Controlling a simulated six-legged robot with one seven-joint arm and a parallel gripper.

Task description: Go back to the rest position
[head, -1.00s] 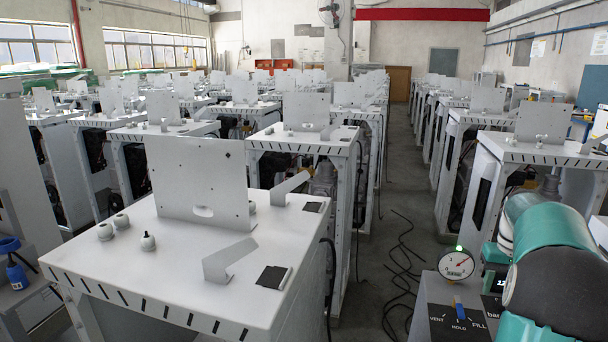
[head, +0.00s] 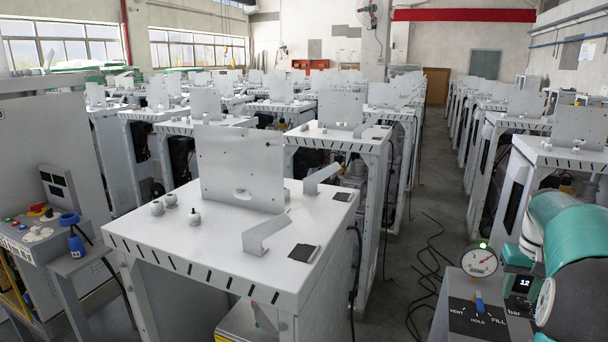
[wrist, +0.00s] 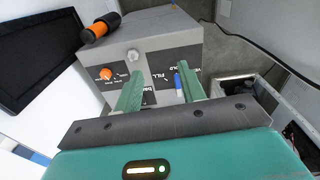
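My gripper (wrist: 157,80) shows in the wrist view with two green fingers apart and nothing between them. It is open over the grey control box (wrist: 160,45). The box has an orange knob (wrist: 106,73) and a blue lever (wrist: 180,82). In the head view, my teal arm is folded at the right edge, and my fingers cannot be made out. There the blue lever (head: 479,302) stands at the HOLD mark between VENT and FILL. A round gauge (head: 479,262) with a red needle and a small display (head: 522,285) reading 12 are beside it.
A white dispenser frame (head: 170,235) with an upright plate stands ahead. Rows of similar frames fill the hall behind. A grey panel (head: 40,245) with coloured buttons and a blue holder (head: 70,218) are at left. Black cables (head: 430,260) lie on the aisle floor.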

